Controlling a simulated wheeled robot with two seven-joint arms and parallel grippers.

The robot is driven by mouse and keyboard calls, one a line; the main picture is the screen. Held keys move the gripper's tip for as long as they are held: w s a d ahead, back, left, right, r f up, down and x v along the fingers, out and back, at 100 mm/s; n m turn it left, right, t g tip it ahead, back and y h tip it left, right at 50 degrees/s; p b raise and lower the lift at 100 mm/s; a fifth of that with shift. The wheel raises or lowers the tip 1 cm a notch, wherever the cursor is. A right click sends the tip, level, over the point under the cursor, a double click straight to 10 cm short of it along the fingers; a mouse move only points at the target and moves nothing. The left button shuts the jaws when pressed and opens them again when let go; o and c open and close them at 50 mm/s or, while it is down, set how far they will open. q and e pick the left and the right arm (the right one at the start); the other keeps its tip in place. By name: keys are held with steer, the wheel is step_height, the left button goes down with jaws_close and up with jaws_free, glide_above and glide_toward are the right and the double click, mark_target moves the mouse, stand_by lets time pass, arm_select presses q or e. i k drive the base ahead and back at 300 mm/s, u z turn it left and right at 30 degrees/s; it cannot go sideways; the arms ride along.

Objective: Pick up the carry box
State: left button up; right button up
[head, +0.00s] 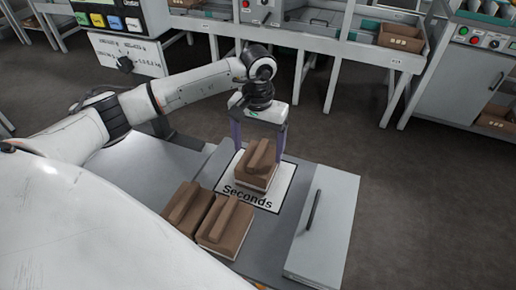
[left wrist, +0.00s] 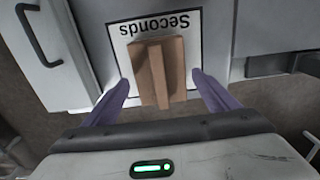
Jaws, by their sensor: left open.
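A brown carry box (head: 257,168) with a raised ridge along its top sits on the white square marked "Seconds" (head: 233,195). The box also shows in the left wrist view (left wrist: 158,72), between the finger pads. My left gripper (head: 259,150) points down over this box. Its two purple fingers are apart, one on each side of the box. The left wrist view shows a gap between each finger of the left gripper (left wrist: 160,82) and the box. My right gripper is not in view.
Two similar brown boxes (head: 186,205) (head: 225,224) stand side by side at the left of the square. A grey lidded unit with a dark handle (head: 313,210) lies to the right. Packing benches (head: 340,50) and a control panel (head: 480,40) stand behind, across open floor.

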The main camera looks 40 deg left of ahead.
mark_target(186, 211)
steer(key=k, duration=1)
